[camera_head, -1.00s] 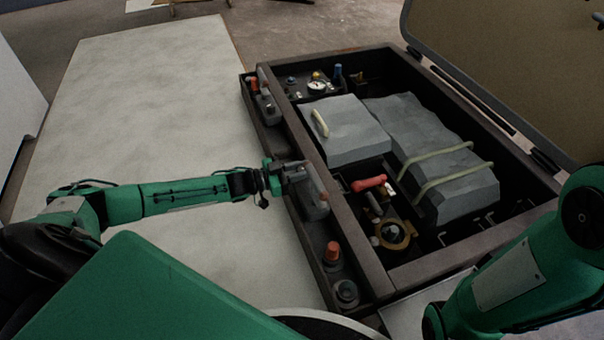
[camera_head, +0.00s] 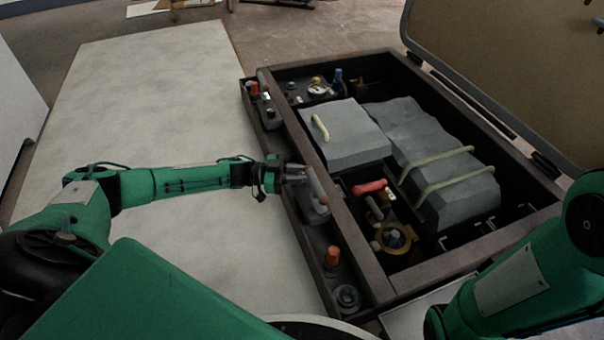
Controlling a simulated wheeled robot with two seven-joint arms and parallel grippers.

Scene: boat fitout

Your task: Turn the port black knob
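A ledge runs along the left side of the open dark box (camera_head: 345,222). At its near end is a round dark knob (camera_head: 346,296), with an orange-red knob (camera_head: 332,256) just behind it. Further back is a grey unit with a reddish-tipped lever (camera_head: 318,187). At the far end are another orange-red knob (camera_head: 254,89) and a small dark knob (camera_head: 270,113). My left gripper (camera_head: 297,174) is at the lever, apart from both dark knobs. Its fingers are too small to tell open from shut, or whether they touch the lever. My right arm shows at right; its gripper is out of view.
Inside the box are grey blocks (camera_head: 345,135) with pale straps, a red handle (camera_head: 369,187) and a brass ring fitting (camera_head: 393,238). The raised lid (camera_head: 510,75) stands at right. A broad pale panel (camera_head: 150,100) to the left is clear.

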